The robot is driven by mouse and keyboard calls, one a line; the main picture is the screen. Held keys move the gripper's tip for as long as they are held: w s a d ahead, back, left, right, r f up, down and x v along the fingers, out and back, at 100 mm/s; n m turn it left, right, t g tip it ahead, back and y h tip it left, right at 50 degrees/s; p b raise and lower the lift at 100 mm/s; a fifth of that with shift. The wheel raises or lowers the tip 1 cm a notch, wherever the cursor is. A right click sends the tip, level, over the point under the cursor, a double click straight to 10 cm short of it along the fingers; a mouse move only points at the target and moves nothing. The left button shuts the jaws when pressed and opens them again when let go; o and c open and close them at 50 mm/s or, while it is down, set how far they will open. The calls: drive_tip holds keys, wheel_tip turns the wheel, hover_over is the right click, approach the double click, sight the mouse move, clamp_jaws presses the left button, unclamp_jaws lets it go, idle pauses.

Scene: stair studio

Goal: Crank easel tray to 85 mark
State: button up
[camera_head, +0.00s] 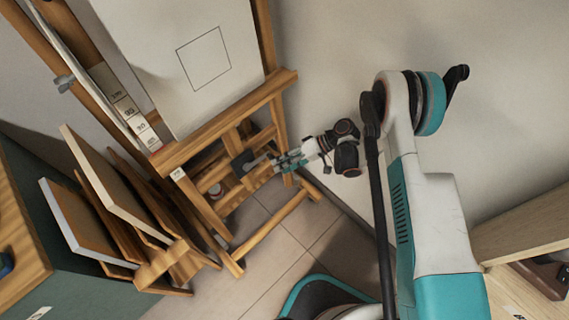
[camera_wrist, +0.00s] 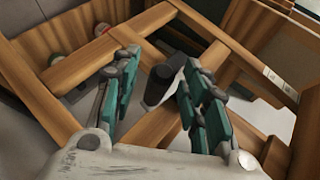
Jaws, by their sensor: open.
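A small red mark (camera_head: 155,146) sits at the strip's lower end, just above the tray; no 85 is readable. The dark crank (camera_head: 241,161) is low in the frame's middle. My gripper (camera_head: 277,162) is open beside it. In the wrist view, the dark crank handle (camera_wrist: 164,78) stands between my gripper's (camera_wrist: 160,68) spread teal fingers; contact cannot be told.
Several panels (camera_head: 115,190) lean in a wooden rack left of the easel, near a green cabinet (camera_head: 70,270). A wooden shelf (camera_head: 520,235) is at the right. Easel bars (camera_wrist: 65,65) surround my gripper closely. Tiled floor (camera_head: 290,240) is partly clear.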

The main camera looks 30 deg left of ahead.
drive_tip(key=shift+r, duration=0.1)
wheel_tip(320, 180, up, 10)
drive_tip(key=shift+f, duration=0.1)
idle(0.3)
